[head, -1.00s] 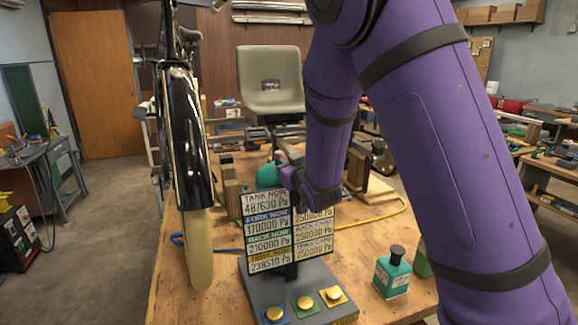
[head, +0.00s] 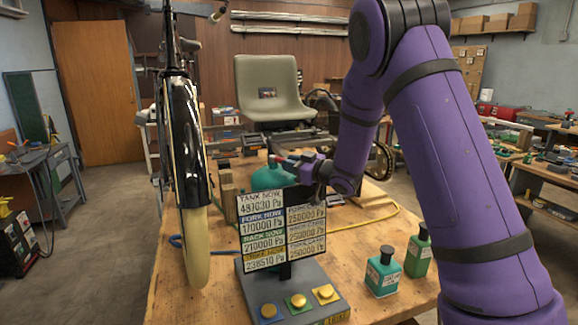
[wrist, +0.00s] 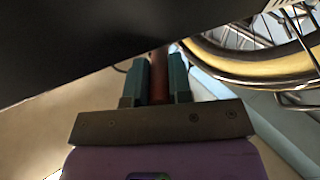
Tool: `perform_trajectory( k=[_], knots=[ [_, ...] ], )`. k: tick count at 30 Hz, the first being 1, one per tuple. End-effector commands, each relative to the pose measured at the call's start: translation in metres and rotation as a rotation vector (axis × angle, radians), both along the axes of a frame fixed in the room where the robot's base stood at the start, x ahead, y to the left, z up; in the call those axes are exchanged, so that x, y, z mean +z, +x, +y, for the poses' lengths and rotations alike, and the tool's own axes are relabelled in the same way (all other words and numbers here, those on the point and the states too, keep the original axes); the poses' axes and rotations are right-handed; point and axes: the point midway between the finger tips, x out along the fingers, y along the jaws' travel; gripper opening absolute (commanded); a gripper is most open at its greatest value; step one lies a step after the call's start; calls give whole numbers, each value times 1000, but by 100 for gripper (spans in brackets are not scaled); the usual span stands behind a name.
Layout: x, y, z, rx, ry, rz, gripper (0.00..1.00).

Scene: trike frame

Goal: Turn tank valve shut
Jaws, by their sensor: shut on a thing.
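The teal tank (head: 268,178) sits on the bench behind the readout board, which hides part of it. My gripper (head: 279,162) is at the tank's upper right, with a small red part at its tips. In the wrist view my gripper (wrist: 160,80) has its two teal fingers shut on a reddish-brown bar (wrist: 160,68), apparently the tank valve's handle. The bar's far end and the valve body are hidden. The readout board (head: 283,232) shows "TANK NOW" on its top left line, at about 487000 Pa.
The board stands on a grey base with several yellow buttons (head: 298,300). A bicycle wheel and black fender (head: 188,150) stand close on the left. Green bottles (head: 383,272) are at the right of the bench (head: 190,305). A yellow hose (head: 375,216) lies behind.

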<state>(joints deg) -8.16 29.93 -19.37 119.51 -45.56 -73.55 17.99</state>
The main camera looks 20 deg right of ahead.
Motion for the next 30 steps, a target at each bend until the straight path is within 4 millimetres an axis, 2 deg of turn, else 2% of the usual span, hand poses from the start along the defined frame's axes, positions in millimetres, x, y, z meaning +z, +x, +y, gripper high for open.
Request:
perform_trajectory(
  k=[9, 24, 25, 27, 28, 30],
  knots=[
    [-2, 4, -6, 90, 0, 4, 0],
    [-2, 4, -6, 105, 0, 4, 0],
    [-2, 4, -6, 105, 0, 4, 24],
    [-2, 4, -6, 105, 0, 4, 41],
    [-2, 4, -6, 105, -1, 3, 45],
    [-1, 4, -6, 105, -1, 3, 45]
  ],
)
